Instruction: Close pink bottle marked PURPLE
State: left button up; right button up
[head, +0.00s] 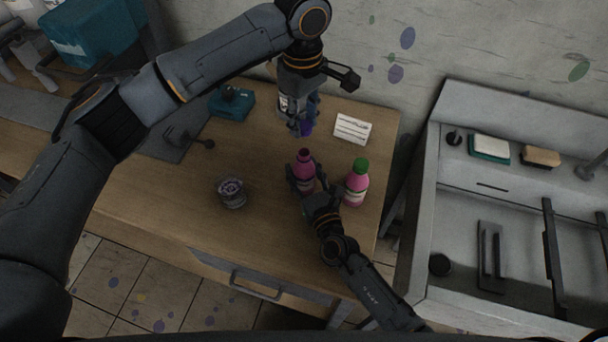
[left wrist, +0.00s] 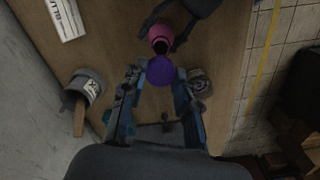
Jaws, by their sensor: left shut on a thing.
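An open pink bottle (head: 304,165) with a dark mouth stands upright on the wooden table; its mouth also shows in the left wrist view (left wrist: 160,38). Its marking is not readable. My left gripper (head: 302,128) is shut on a purple cap (head: 307,128), above and slightly behind the bottle, apart from its mouth. In the left wrist view the purple cap (left wrist: 160,71) sits between the fingertips, just below the mouth in the picture. My right gripper (head: 306,184) has its fingers on either side of the bottle's body; whether they press on it is unclear.
A second pink bottle with a green cap (head: 357,182) stands close on the right. A jar (head: 231,193) stands left of the bottle. A white label card (head: 353,129) and a teal box (head: 231,104) are behind. A sink (head: 480,230) lies beyond the table's right edge.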

grip_shut()
pick_arm(q)
send_over(304, 154)
jog(key=shift+w+f, duration=0.15)
jog(key=shift+f, duration=1.1)
jog(key=shift+w+f, duration=0.15)
jog(key=shift+f, duration=1.1)
jog(key=shift+s+f, duration=0.25)
jog(key=shift+f, duration=0.6)
jog(key=shift+f, duration=0.55)
